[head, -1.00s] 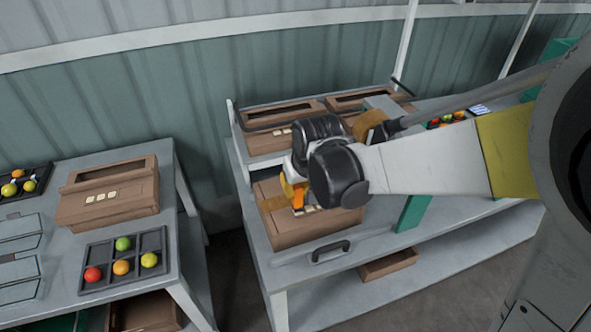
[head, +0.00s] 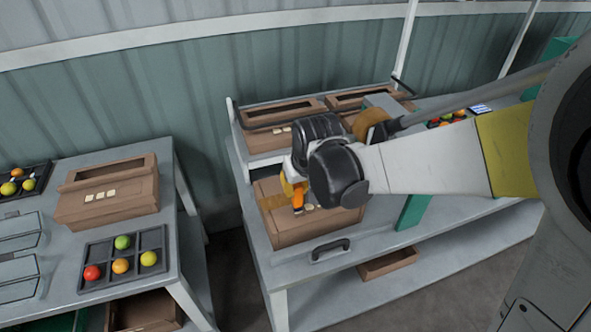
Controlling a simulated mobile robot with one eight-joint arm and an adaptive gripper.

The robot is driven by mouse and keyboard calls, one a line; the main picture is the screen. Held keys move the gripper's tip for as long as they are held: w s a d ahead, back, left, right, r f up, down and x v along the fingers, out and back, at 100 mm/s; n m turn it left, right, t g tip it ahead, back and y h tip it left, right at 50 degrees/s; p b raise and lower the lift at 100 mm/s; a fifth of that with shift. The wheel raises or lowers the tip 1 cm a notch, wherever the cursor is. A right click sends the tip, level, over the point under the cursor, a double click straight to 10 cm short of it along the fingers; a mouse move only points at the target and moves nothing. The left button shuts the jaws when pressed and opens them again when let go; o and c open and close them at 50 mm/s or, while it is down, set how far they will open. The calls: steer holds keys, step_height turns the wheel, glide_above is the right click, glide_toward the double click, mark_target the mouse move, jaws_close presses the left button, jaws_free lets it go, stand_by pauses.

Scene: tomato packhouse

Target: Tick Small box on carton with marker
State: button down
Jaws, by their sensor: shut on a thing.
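A brown carton (head: 291,234) with a tape strip lies on the grey bench under my wrist. My gripper (head: 298,200) is over the carton's top, largely hidden by the dark wrist joints. An orange piece, seemingly the marker (head: 298,205), points down from my gripper at the carton's top, and my gripper is shut on it. Pale tick boxes (head: 309,208) show just right of the marker; the others are hidden. I cannot tell whether the tip touches the carton or which box it is at.
Open cartons (head: 262,141) stand on the raised back shelf. A black handle (head: 331,250) is at the bench's front edge. The left table bears another carton (head: 107,193) with pale boxes and a dark tray (head: 150,242) of tomatoes.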

steer(key=shift+f+b, duration=0.3)
steer(key=shift+f, duration=0.05)
stand_by(0.4)
steer(key=shift+w+d, duration=0.25)
steer(key=shift+w, duration=0.25)
steer(key=shift+s+a, duration=0.3)
steer(key=shift+s, duration=0.3)
stand_by(0.5)
steer(key=shift+w+d, duration=0.2)
steer(key=shift+w, duration=0.15)
steer(key=shift+r+p, duration=2.3)
steer(key=shift+r, duration=0.75)
steer(key=shift+f, duration=0.1)
